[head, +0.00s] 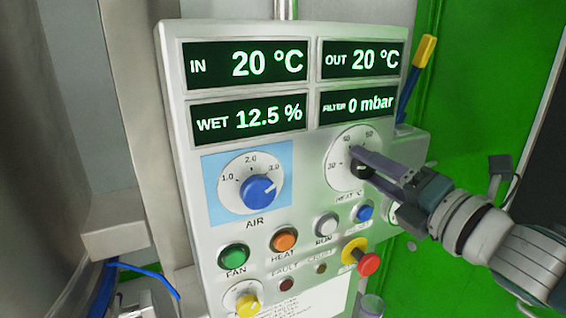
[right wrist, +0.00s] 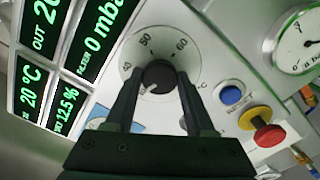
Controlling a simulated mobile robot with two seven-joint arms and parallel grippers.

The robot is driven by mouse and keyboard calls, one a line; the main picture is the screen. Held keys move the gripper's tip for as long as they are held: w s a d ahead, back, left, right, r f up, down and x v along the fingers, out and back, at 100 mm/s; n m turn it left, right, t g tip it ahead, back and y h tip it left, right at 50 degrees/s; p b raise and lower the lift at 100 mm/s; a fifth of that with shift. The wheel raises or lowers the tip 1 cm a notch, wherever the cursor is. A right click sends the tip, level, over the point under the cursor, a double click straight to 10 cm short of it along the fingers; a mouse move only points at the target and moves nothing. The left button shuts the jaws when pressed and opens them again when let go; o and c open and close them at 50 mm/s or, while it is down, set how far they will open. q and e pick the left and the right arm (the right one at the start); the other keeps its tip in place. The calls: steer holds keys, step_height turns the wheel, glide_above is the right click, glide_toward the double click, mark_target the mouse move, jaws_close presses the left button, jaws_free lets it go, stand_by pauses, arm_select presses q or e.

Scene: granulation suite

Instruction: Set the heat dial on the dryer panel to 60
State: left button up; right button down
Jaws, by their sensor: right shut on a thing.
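The heat dial is a black knob on a round white scale (head: 341,178), on the right half of the dryer panel (head: 308,200). My right gripper (head: 357,160) comes in from the right and is shut on the black knob (right wrist: 159,75), one finger on each side. In the right wrist view, 40, 50 and 60 show on the scale; a pale mark on the knob points down-left, to the low end, but its exact reading is unclear. In the head view the fingers hide part of the knob and scale. My left gripper is not in view.
The blue air dial (head: 258,191) is left of the heat dial. Below are green (head: 233,257), orange (head: 285,240), white (head: 326,226) and blue (head: 364,213) buttons and a red emergency knob (head: 368,264). A gauge (right wrist: 298,42) is at the right in the wrist view.

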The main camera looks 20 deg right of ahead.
steer(key=m, duration=0.4)
steer(key=shift+m, duration=0.3)
steer(key=m+p, duration=0.1)
steer(key=m, duration=0.4)
steer(key=m+p, duration=0.1)
steer(key=m, duration=1.3)
steer(key=shift+p, duration=0.3)
steer(key=m, duration=0.2)
steer(key=shift+m, duration=0.4)
steer(key=m, duration=0.3)
steer(key=shift+m+b, duration=0.4)
steer(key=shift+m, duration=1.7)
